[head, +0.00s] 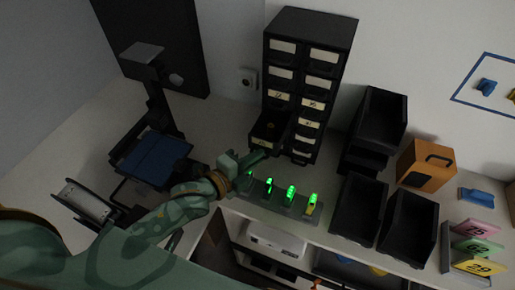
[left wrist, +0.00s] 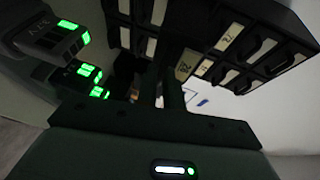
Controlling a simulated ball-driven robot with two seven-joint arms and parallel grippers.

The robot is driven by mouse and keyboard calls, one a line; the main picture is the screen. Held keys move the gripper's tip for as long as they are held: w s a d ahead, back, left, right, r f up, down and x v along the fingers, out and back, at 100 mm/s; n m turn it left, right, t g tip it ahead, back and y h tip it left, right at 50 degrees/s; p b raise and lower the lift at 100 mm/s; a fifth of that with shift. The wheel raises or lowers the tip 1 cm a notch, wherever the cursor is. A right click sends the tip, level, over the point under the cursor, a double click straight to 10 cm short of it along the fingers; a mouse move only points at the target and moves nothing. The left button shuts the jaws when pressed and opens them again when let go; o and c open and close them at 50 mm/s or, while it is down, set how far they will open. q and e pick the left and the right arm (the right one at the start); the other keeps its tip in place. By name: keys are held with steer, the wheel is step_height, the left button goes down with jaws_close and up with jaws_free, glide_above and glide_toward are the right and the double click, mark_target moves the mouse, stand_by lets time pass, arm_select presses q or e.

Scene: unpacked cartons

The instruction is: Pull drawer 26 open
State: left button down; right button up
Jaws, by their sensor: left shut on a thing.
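The black drawer cabinet (head: 310,65) stands against the wall, with two columns of labelled drawers. One lower-left drawer (head: 268,127) sticks out well past the others, and a small object lies inside it. I take it for drawer 26, but its label is too small to read surely. My left gripper (head: 260,154) is at this drawer's front, shut on its handle, which the fingers hide. In the left wrist view, the gripper (left wrist: 167,90) reaches up to a drawer front with a pale label (left wrist: 186,66). My right gripper is not in view.
A row of green-lit devices (head: 290,194) stands right of my left gripper, close to the counter's front edge. Black bins (head: 360,207) and an orange box (head: 427,165) are further right. A blue-platformed stand (head: 152,158) is at the left.

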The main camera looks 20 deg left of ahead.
arm_select(q)
steer(key=c, duration=1.5)
jaws_free()
steer(key=v, duration=1.6)
steer(key=shift+s+r, duration=0.1)
steer(key=shift+r, duration=0.05)
